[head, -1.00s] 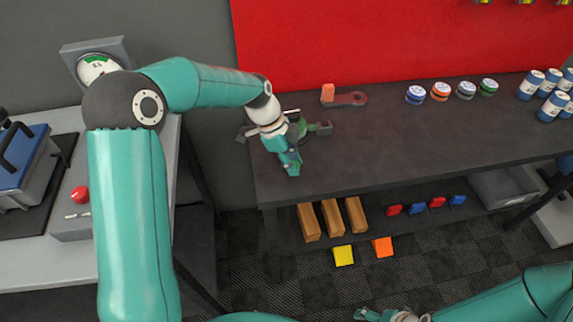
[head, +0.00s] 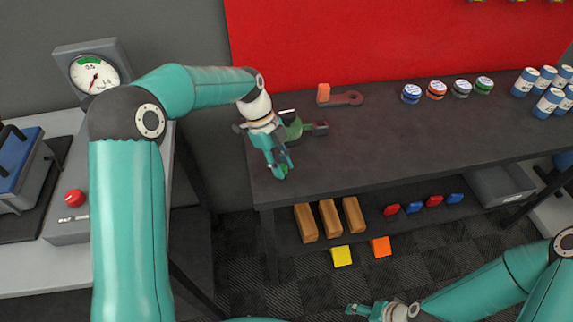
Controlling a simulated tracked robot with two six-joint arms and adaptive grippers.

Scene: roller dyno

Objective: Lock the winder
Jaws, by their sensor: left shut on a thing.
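A small device with a green body (head: 294,128) and a short dark arm (head: 318,128) sits on the left end of the dark workbench (head: 400,140); it looks like the winder, but my gripper partly hides it. My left gripper (head: 280,170) reaches over this bench end, pointing down and toward the front edge. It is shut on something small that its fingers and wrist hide. I cannot tell which part of the device it holds. My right gripper (head: 358,310) is low at the bottom edge, in front of the bench and away from the device; its finger opening is too small to read.
A dark red wrench-like piece (head: 347,99) with an orange block (head: 323,91) lies behind the device. Several round tins (head: 437,89) and cans (head: 547,102) stand right. A gauge (head: 93,73) and red button (head: 73,198) are left. The bench middle is clear.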

